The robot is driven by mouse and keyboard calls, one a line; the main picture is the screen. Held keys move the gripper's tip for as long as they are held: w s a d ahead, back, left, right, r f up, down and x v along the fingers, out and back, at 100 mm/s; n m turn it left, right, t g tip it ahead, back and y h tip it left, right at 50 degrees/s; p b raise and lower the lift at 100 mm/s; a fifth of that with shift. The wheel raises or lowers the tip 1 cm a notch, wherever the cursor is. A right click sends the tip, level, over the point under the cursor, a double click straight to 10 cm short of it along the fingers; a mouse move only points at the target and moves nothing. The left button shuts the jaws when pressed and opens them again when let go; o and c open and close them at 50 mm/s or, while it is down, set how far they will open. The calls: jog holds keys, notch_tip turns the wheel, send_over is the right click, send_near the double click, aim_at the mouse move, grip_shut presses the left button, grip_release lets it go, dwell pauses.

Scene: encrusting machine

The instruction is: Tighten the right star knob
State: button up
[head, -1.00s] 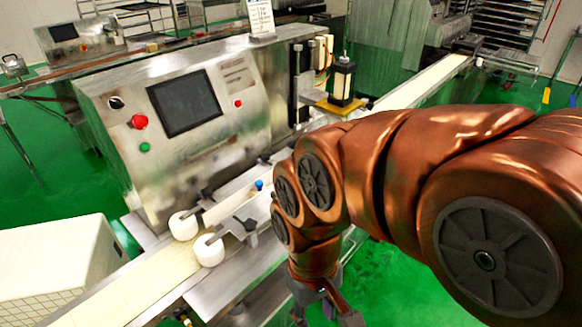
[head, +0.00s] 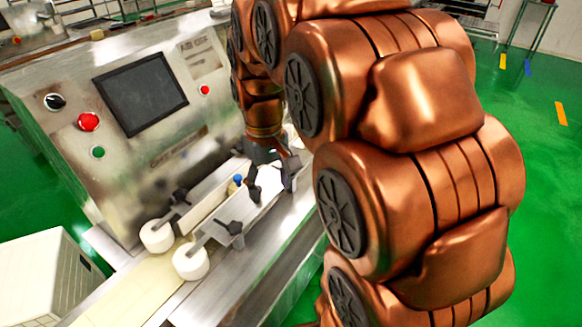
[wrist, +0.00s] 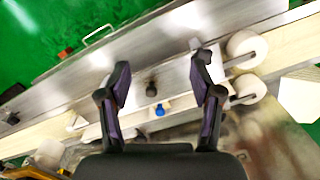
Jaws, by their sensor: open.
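My gripper (head: 272,190) points down over the conveyor guides, right of the blue knob, with its fingers apart and nothing between them. In the wrist view my gripper (wrist: 160,68) has its open fingers on either side of a small dark knob (wrist: 152,88), which looks like the right star knob. I cannot tell how far below the fingertips it is. A blue knob (head: 238,180) sits on the guide; it also shows in the wrist view (wrist: 160,110). My gripper and arm hide the guide farther right in the head view.
Two white rollers (head: 190,262) (head: 157,236) stand over the belt (head: 130,305). The control panel (head: 140,92), with a screen, red and green buttons, rises behind. A white box (head: 45,275) is at lower left. Green floor lies right of my arm.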

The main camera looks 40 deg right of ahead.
jog(key=shift+t, duration=0.4)
jog(key=w+d+f+b, duration=0.1)
jog(key=w+d, duration=0.3)
jog(key=w+d+f, duration=0.1)
jog(key=w+d, duration=0.3)
jog(key=d, duration=0.1)
jog(key=w+d+b, duration=0.1)
jog(key=w+d, duration=0.2)
jog(key=d, duration=0.2)
jog(key=shift+w+d+f+b, duration=0.1)
jog(key=shift+w+f+b, duration=0.2)
jog(key=shift+w+f, duration=0.1)
jog(key=shift+w+d+f, duration=0.15)
jog(key=shift+w+d, duration=0.1)
jog(key=shift+d, duration=0.2)
jog(key=shift+f+p, duration=0.6)
jog(key=shift+f, duration=3.2)
jog(key=shift+c, duration=0.3)
jog(key=c, duration=1.1)
